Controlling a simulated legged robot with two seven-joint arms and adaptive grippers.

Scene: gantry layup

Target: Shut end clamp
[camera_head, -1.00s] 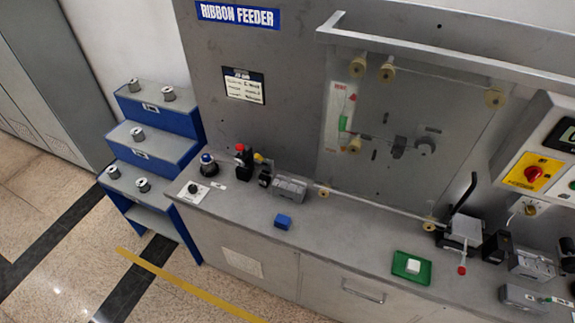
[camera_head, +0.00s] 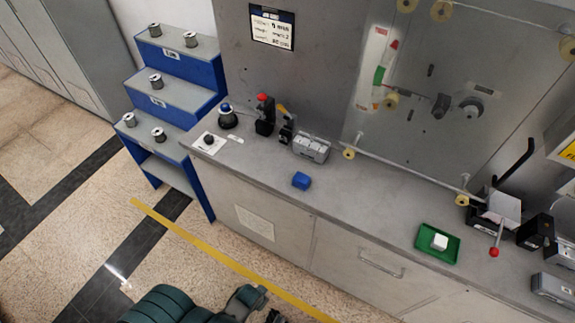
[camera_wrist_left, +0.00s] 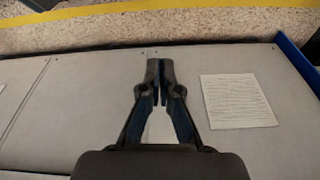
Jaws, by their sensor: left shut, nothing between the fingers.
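My left gripper (camera_wrist_left: 160,75) is shut and empty in the left wrist view, in front of the bench's grey front panel. In the head view my left arm shows at the bottom edge, low in front of the bench; its fingertips cannot be made out there. No clamp carries a readable name. A black fixture with a red knob (camera_head: 264,115) stands at the bench's back left, beside a small black fixture with a yellow lever (camera_head: 285,125). At the right, a block fixture (camera_head: 500,208) has a raised black lever and a red ball handle. My left gripper is well apart from all of these.
The bench top (camera_head: 365,195) holds a grey ribbed block (camera_head: 311,148), a blue block (camera_head: 301,180) and a green tray (camera_head: 422,252) with a white block. A blue stepped rack (camera_head: 180,90) with spools stands left. A yellow floor line (camera_head: 215,255) runs along the front.

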